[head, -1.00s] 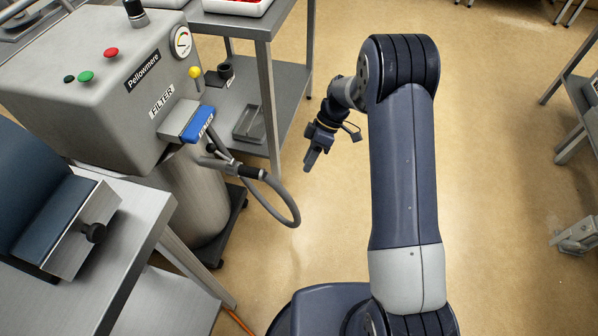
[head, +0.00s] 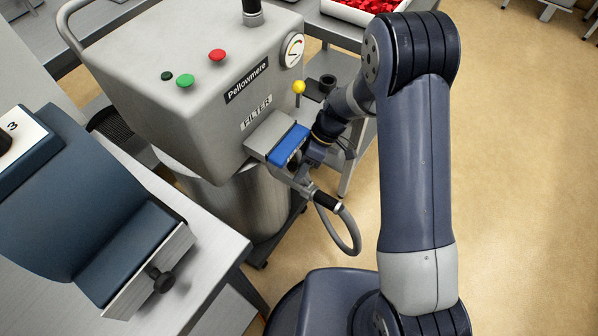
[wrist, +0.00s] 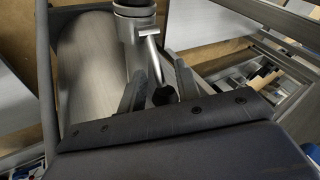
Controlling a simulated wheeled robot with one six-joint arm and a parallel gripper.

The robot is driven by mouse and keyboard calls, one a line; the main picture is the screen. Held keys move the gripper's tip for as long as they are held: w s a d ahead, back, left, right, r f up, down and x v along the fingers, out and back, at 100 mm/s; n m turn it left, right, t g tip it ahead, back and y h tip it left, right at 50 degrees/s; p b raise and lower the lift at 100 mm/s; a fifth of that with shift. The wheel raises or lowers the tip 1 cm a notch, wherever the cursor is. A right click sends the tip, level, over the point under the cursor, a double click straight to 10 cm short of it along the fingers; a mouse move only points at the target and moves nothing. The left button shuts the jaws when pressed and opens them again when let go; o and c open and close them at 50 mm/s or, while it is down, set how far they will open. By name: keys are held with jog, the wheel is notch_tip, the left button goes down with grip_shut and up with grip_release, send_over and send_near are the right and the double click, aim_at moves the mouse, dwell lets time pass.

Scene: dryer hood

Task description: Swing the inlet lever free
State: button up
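The inlet lever (wrist: 152,55) is a thin metal rod with a black knob (wrist: 165,95), below a round metal fitting (wrist: 135,22) in the wrist view. My gripper (wrist: 155,66) is open, with one finger on each side of the lever. Whether either finger touches it cannot be told. In the head view my gripper (head: 303,168) is beside the blue-labelled block (head: 290,146) on the front of the grey Pellowmere filter unit (head: 190,75), and it hides most of the lever. The grey hose (head: 351,228) joins a dark coupling (head: 327,200) just below my gripper.
A yellow-knobbed stick (head: 299,87) and a gauge (head: 292,50) are on the unit close to my arm. A steel bench (head: 208,262) with a dark blue hood-shaped piece (head: 60,215) stands at left. Open floor (head: 520,200) lies to the right.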

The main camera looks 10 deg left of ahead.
jog(key=shift+x, duration=0.95)
jog(key=shift+c, duration=0.2)
grip_shut()
jog(key=shift+w, duration=0.1)
